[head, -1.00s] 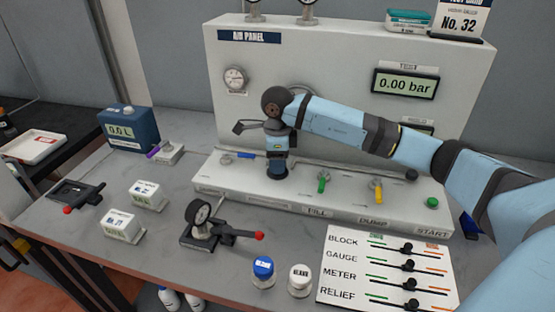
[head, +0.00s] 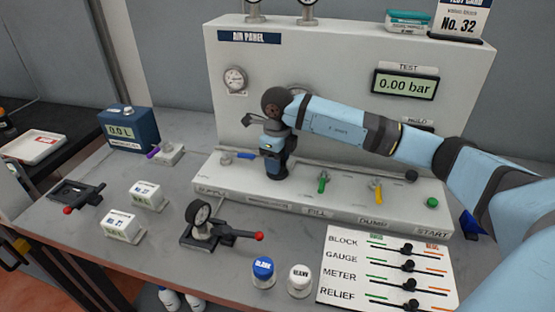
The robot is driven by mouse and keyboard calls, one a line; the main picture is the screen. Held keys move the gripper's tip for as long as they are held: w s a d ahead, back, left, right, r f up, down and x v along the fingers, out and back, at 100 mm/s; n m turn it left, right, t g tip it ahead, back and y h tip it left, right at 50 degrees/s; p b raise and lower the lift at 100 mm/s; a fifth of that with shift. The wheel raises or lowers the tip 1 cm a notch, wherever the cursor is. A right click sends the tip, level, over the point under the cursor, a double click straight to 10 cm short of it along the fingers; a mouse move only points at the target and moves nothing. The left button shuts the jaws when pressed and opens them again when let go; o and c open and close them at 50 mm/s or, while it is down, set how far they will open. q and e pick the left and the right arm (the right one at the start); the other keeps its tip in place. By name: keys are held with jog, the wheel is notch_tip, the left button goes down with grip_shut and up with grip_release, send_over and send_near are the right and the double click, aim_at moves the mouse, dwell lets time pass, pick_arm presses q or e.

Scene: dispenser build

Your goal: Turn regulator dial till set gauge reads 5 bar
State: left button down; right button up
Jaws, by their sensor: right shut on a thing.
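My right gripper (head: 275,174) points straight down onto the sloped base of the air panel (head: 340,60). It is shut on the regulator dial, which its jaws and wrist hide almost wholly. A round white gauge (head: 235,79) on the left of the panel is in clear view, but its needle is too small to read. A second round gauge (head: 300,88) is mostly covered by my right arm, so its reading is hidden. I cannot tell from the picture which one is the set gauge. My left gripper is out of view.
A blue lever (head: 240,156), green lever (head: 323,183) and yellow lever (head: 376,191) flank the gripper on the panel base. The test display (head: 406,86) reads 0.00 bar.

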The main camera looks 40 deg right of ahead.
jog(key=o, duration=0.9)
notch_tip(320, 180, up, 14)
jog(key=shift+f, duration=0.1)
dwell(0.6)
